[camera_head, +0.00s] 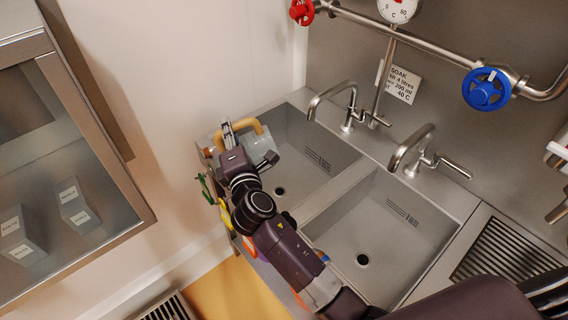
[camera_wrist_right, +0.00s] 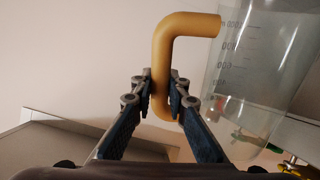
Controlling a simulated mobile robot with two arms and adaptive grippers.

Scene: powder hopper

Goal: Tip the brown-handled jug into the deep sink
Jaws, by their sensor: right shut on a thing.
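The jug (camera_head: 262,150) is clear, with a tan-brown handle (camera_head: 258,127). It is held at the left end of the sink unit, by the left basin's corner. In the right wrist view the handle (camera_wrist_right: 165,60) stands between the fingers, and the clear wall with printed marks (camera_wrist_right: 245,75) is to its right. My right gripper (camera_wrist_right: 162,92) is shut on the handle; it also shows in the head view (camera_head: 228,135). I see no clear contents in the jug. Two steel basins show, a left sink (camera_head: 345,155) and a right sink (camera_head: 345,225); I cannot tell which is deeper. My left gripper is not in view.
Two taps (camera_head: 350,110) (camera_head: 425,150) stand behind the basins. A pipe with a red valve (camera_head: 301,12) and a blue valve (camera_head: 486,90) runs along the back wall. A glass-fronted cabinet (camera_head: 125,180) is at left. Both basins look empty.

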